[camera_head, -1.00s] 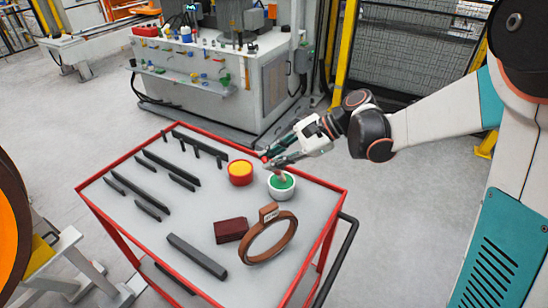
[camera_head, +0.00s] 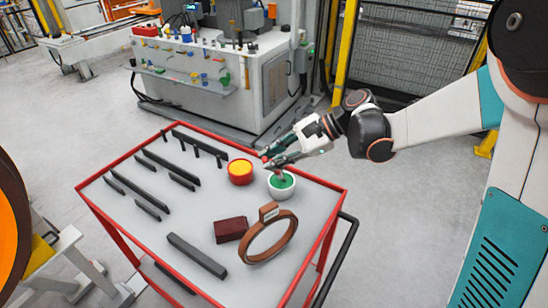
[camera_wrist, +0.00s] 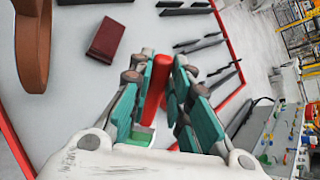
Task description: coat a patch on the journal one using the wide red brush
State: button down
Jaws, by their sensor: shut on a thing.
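My gripper (camera_head: 268,158) is over the far right part of the red-rimmed table (camera_head: 170,215). In the wrist view its teal fingers (camera_wrist: 165,85) are shut on the red handle of the wide red brush (camera_wrist: 157,80). The brush's lower end points into the white pot with green contents (camera_head: 281,191), which shows partly below the fingers in the wrist view (camera_wrist: 137,136). Whether the bristles touch the green is hidden. A large dark-rimmed wheel with an orange face (camera_head: 10,235) is cut off at the left edge. I cannot make out journal one.
A red pot with yellow contents (camera_head: 240,173) stands beside the white pot. A dark red block (camera_head: 230,230) and an upright brown ring (camera_head: 268,236) are nearer the front. Several dark bars lie on the left. A grey workbench (camera_head: 225,85) stands behind.

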notch_tip(320, 180, up, 7)
jog(key=p, duration=0.5)
dwell(0.6)
dwell(0.5)
